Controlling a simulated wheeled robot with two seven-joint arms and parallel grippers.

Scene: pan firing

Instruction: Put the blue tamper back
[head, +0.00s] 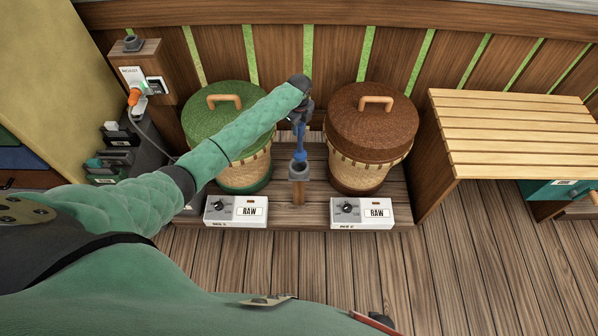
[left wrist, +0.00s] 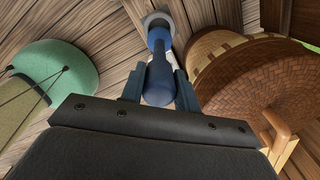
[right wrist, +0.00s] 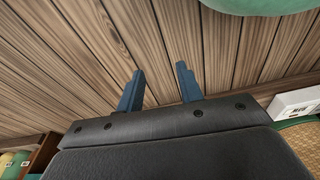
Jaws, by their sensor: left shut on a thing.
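The blue tamper (head: 300,147) hangs upright from my left gripper (head: 299,122), between the two baskets. In the left wrist view the tamper (left wrist: 158,80) sits between my left fingers (left wrist: 159,88), which are shut on it. Its lower end is at a small grey holder (head: 299,171) on a wooden post. The holder also shows in the left wrist view (left wrist: 157,20). I cannot tell whether the tamper's end is inside it or just above. My right gripper (right wrist: 159,88) is open and empty above the wooden floor in the right wrist view.
A green-lidded basket (head: 226,115) stands left of the post and a brown-lidded basket (head: 370,120) right of it. A slatted bench (head: 512,132) is at right. The front floor (head: 340,260) is clear.

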